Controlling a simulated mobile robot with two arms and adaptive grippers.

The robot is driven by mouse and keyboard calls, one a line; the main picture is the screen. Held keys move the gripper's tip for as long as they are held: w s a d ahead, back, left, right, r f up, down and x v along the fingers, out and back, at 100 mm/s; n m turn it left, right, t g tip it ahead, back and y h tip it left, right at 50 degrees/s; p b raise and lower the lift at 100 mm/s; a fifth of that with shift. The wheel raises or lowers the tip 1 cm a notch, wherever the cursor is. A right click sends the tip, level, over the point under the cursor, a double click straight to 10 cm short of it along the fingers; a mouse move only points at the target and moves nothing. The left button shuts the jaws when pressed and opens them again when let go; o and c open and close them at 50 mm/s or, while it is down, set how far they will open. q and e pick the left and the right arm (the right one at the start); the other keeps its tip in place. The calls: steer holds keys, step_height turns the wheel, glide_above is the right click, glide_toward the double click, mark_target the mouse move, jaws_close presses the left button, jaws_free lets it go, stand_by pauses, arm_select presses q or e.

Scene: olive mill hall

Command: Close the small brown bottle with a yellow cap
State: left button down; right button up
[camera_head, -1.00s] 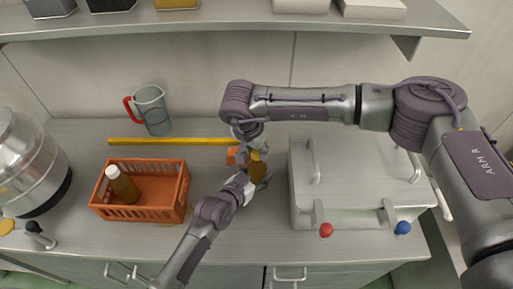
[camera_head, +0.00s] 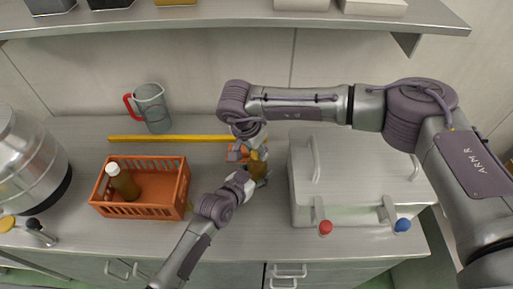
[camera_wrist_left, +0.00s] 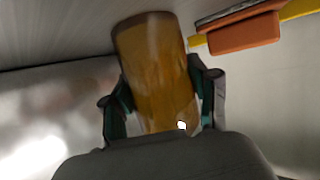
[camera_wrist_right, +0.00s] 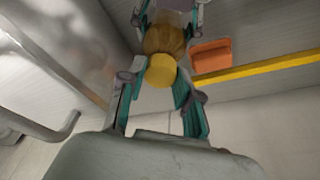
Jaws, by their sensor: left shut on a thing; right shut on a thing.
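The small brown bottle (camera_head: 258,170) stands over the counter, left of the metal box. My left gripper (camera_wrist_left: 160,105) is shut around its body, one finger on each side. The yellow cap (camera_wrist_right: 160,70) is between the fingers of my right gripper (camera_wrist_right: 158,88), which comes from above and is shut on it. In the right wrist view the cap lies over the brown bottle's top. I cannot tell whether it is seated or threaded. The cap is small and partly covered in the head view (camera_head: 254,156), and the left wrist view does not show it.
An orange basket (camera_head: 140,207) holds another brown bottle (camera_head: 124,184) with a white cap. A small orange tray (camera_wrist_right: 211,55) lies close behind the grippers, before a yellow strip (camera_head: 170,139). A metal box (camera_head: 345,180) stands close on the right. A jug (camera_head: 152,108) is at the back.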

steer(key=m, duration=0.3)
steer(key=m+g, duration=0.1)
steer(key=m, duration=0.2)
steer(key=shift+w+a+h, duration=0.15)
steer(key=shift+h, duration=0.25)
steer(key=m+g, duration=0.1)
steer(key=m, duration=0.2)
steer(key=m+g, duration=0.1)
steer(key=m, duration=0.2)
steer(key=m+g, duration=0.1)
steer(key=m, duration=0.2)
steer(key=shift+w+f, duration=0.1)
steer(key=shift+w, duration=0.05)
steer(key=m, duration=0.3)
steer(key=shift+m+g+y, duration=0.3)
steer(key=shift+g+y, duration=0.1)
steer(key=m, duration=0.3)
steer(key=m+y, duration=0.1)
steer(key=m, duration=0.1)
steer(key=shift+d+g, duration=0.25)
steer(key=shift+g, duration=0.05)
steer(key=m, duration=0.2)
steer(key=m+y, duration=0.1)
steer(key=m, duration=0.2)
steer(key=shift+d+y, duration=0.1)
steer(key=shift+y, duration=0.2)
steer(key=m+y, duration=0.1)
steer(key=m, duration=0.4)
steer(key=o, duration=0.8)
